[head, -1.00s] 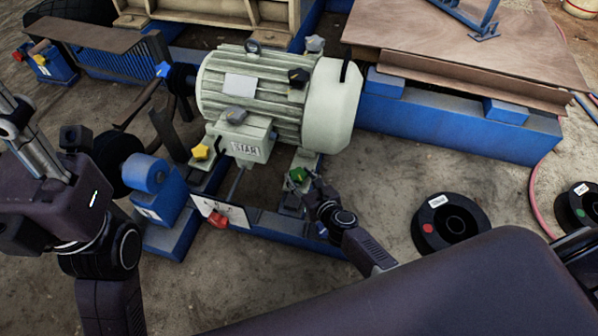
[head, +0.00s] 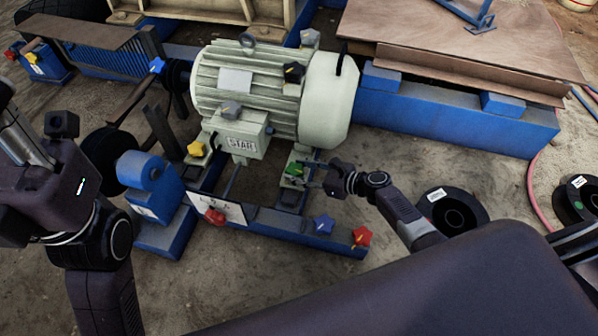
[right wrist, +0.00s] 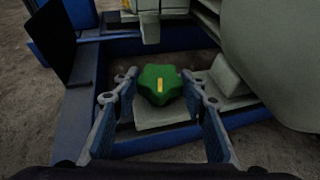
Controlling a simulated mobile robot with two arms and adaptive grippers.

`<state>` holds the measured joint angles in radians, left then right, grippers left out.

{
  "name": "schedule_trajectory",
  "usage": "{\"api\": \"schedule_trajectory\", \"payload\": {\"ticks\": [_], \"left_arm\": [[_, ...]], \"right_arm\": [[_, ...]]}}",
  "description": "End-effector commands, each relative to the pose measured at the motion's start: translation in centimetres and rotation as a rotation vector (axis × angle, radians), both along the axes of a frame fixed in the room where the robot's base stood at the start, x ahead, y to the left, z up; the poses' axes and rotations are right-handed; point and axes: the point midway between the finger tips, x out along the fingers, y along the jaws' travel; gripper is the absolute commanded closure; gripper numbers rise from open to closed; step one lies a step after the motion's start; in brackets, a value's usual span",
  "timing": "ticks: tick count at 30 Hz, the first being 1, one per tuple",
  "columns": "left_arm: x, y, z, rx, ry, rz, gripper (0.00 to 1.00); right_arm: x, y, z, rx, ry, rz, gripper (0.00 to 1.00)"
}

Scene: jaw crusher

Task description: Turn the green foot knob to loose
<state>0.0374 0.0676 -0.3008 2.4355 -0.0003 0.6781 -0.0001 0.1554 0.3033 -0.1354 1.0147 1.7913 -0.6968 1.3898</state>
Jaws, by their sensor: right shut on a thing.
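The green foot knob (head: 294,169) sits on a pale foot at the near right end of the motor (head: 250,95). In the right wrist view the green knob (right wrist: 160,84) is star-shaped, with a short yellow mark pointing roughly straight up and down in the picture. My right gripper (head: 310,172) reaches it from the right. Its two fingers (right wrist: 161,88) stand on either side of the knob, shut on it. My left arm shows at the left edge, but its fingers are not visible.
A yellow knob (head: 196,148), a red knob (head: 214,216), a blue knob (head: 324,224) and another red knob (head: 361,236) are nearby. A black spool (head: 453,212) lies on the ground near my right arm. The blue frame (head: 280,228) runs below the motor.

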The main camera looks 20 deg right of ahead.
Motion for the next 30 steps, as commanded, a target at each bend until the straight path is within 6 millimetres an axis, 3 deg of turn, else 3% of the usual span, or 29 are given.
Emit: {"api": "schedule_trajectory", "payload": {"ticks": [11,12,17,30], "left_arm": [[-0.41,0.17,0.4,-0.008,-0.014,-0.001,0.6],[-0.39,0.16,0.38,-0.008,-0.013,-0.001,0.6],[-0.3,0.16,0.3,-0.008,-0.01,-0.001,0.6],[0.06,0.12,0.07,-0.006,0.001,0.001,0.6]], "right_arm": [[0.02,-0.01,0.01,-0.001,-0.001,0.005,0.85],[0.02,-0.01,0.01,-0.001,-0.001,0.005,0.59],[0.03,0.01,0.02,-0.001,-0.001,0.005,0.43],[-0.85,-0.82,0.38,-0.003,-0.001,0.003,0.43]]}}
